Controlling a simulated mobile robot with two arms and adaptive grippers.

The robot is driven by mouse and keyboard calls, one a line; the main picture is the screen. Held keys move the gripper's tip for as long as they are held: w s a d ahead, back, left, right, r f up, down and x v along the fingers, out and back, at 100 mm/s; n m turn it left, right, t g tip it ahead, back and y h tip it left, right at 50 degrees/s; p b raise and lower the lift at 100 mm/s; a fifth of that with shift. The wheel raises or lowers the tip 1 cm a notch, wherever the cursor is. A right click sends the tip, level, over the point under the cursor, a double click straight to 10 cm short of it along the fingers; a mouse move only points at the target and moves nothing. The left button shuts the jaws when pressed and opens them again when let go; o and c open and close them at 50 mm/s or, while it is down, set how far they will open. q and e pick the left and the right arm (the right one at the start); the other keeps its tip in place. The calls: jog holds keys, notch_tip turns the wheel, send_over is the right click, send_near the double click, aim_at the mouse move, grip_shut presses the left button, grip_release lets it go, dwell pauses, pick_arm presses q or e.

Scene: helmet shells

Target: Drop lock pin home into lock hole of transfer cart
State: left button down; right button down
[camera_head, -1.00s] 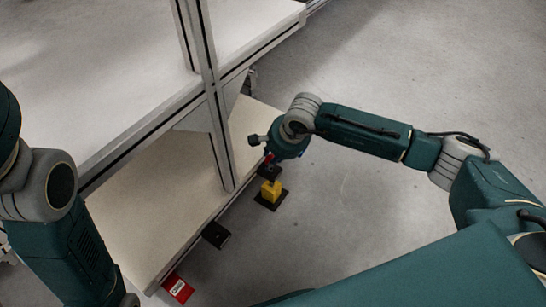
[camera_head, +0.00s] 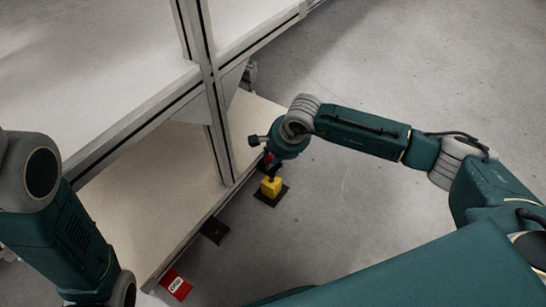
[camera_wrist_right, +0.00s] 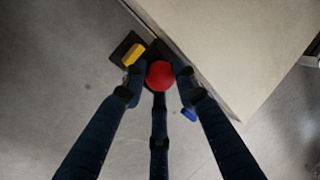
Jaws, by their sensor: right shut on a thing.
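My right gripper (camera_head: 268,163) points down beside the lower shelf edge of the framed cart (camera_head: 150,200). In the right wrist view its fingers (camera_wrist_right: 160,82) close around a red round knob (camera_wrist_right: 160,73), which I take for the top of the lock pin. The pin's shaft is hidden below the knob. A yellow block (camera_head: 271,187) on a black floor plate (camera_head: 281,198) is just below the gripper in the head view. The block also shows in the right wrist view (camera_wrist_right: 134,53), beside the fingers. I cannot make out the lock hole. My left gripper is out of view.
A black plate (camera_head: 215,231) and a red labelled tag (camera_head: 176,285) lie along the cart's near edge. A small blue thing (camera_wrist_right: 188,114) shows behind the fingers in the right wrist view. An upright post (camera_head: 218,130) stands close left of my gripper. Floor to the right is clear.

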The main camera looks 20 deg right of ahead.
jog(key=c, duration=1.3)
grip_release()
jog(key=shift+f, duration=0.1)
jog(key=shift+o, duration=0.2)
jog(key=v, duration=1.2)
jog(key=shift+s+d+f, duration=0.1)
jog(key=shift+s, duration=0.05)
